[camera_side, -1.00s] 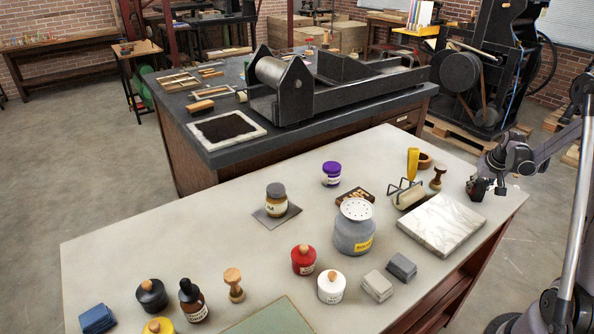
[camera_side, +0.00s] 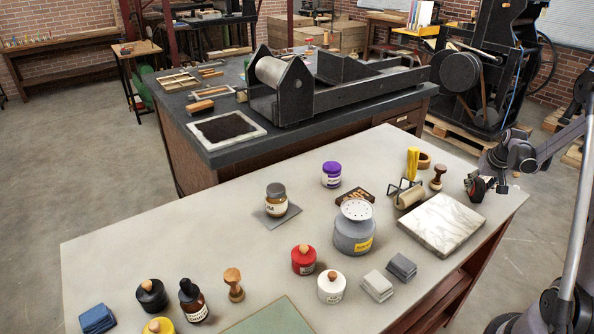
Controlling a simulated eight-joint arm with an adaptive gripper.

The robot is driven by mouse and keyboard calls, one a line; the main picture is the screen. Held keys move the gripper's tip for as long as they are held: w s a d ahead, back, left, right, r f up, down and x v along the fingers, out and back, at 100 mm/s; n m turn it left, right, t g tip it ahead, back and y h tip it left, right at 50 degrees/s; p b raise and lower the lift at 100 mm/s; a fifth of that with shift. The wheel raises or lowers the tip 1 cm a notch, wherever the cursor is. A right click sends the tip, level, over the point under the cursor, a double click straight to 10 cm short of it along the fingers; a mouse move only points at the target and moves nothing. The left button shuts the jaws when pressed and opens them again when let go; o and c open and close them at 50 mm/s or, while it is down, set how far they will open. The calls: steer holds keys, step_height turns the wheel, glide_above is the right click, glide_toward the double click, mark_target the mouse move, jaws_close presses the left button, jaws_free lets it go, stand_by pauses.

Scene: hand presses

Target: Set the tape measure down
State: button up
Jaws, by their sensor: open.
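A small dark tape measure with a red patch (camera_side: 476,187) is at the right end of the pale table, just right of the marble slab. It appears to rest on the tabletop, though its underside is hard to make out. My gripper (camera_side: 494,186) is open at its right side, very close to it. The dark fingers partly merge with the tape measure, so I cannot tell whether they touch it.
The marble slab (camera_side: 441,224), a wooden-handled stamp (camera_side: 437,178), a brayer (camera_side: 408,198) and a yellow-handled tool (camera_side: 412,163) stand to the left. The pale table's right edge (camera_side: 515,208) is close by. A grey powder can (camera_side: 354,236) stands farther left.

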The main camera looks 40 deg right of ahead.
steer(key=v, duration=1.1)
steer(key=w+a+r+n+t, duration=0.1)
steer(key=w+a+r+n, duration=0.15)
steer(key=a, duration=0.75)
steer(key=w+a+r+n+t, duration=0.1)
steer(key=w+a+r, duration=0.25)
steer(key=a, duration=0.65)
steer(key=s+a+n+t+y, duration=0.1)
steer(key=s+a+n, duration=0.1)
steer(key=a, duration=0.9)
steer(key=s+a+n+t+y, duration=0.1)
steer(key=s+a+n+y, duration=0.1)
steer(key=a, duration=0.8)
steer(key=s+n, duration=0.1)
steer(key=s, duration=0.1)
steer(key=shift+s+a+f, duration=0.2)
steer(key=shift+s+a, duration=0.05)
steer(key=shift+a, duration=0.1)
